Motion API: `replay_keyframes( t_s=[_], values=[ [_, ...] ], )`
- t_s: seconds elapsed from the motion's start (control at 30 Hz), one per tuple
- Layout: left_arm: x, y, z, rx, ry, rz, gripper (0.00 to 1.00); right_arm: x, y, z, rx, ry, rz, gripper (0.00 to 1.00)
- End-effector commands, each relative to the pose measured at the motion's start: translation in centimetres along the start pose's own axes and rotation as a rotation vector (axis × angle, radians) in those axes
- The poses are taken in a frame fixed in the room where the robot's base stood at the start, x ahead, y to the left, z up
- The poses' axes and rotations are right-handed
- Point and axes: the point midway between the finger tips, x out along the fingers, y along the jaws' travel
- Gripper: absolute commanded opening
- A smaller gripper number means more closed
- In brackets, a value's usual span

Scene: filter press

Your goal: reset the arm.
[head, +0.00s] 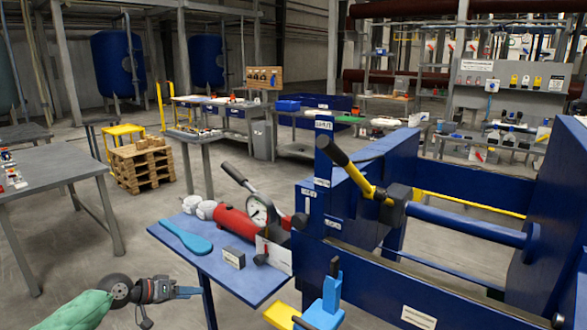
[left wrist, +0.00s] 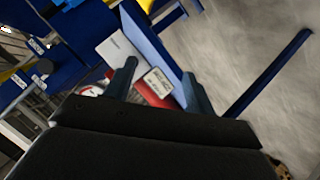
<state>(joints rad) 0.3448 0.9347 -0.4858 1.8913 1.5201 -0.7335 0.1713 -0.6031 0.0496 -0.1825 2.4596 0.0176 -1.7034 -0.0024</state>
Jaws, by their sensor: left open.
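My left arm comes in at the lower left in a green sleeve (head: 82,312). My left gripper (head: 174,307) hangs over the open floor, left of and below the blue side shelf (head: 222,276). Its jaws are apart and nothing shows between them. In the left wrist view, both fingers of the left gripper (left wrist: 160,84) stand apart. A red part and a white label show beyond them, at a distance. My right gripper does not show in either view.
The shelf carries a red hand pump (head: 233,222) with a gauge, and a light-blue paddle-shaped tool (head: 186,237). The blue press (head: 400,284), with a yellow-and-black lever (head: 349,165), fills the right. A grey table (head: 55,168) stands left. Floor between is clear.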

Motion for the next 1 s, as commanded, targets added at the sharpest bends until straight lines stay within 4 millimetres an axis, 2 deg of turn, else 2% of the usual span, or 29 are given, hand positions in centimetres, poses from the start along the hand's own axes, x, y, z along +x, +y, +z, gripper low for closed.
replay_keyframes(
  t_s=[0.2,0.4,0.57,0.67,0.8,1.0],
  values=[
    [-0.3,-0.9,2.2,0.148,-0.119,-0.103,0.55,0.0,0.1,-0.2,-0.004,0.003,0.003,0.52],
    [-1.5,-1.4,3.4,0.333,-0.23,-0.244,0.55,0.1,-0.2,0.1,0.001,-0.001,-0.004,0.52],
    [-2.3,-0.2,3.5,0.528,-0.307,-0.405,0.55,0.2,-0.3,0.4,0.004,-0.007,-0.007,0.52],
    [-2.3,0.9,4.6,0.62,-0.343,-0.509,0.55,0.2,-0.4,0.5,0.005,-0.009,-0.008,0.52],
    [-2.3,2.6,7.5,0.681,-0.373,-0.635,0.55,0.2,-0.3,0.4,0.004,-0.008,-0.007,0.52],
    [-2.4,4.9,12.8,0.659,-0.385,-0.751,0.55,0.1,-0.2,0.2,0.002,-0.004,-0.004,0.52]
  ],
)
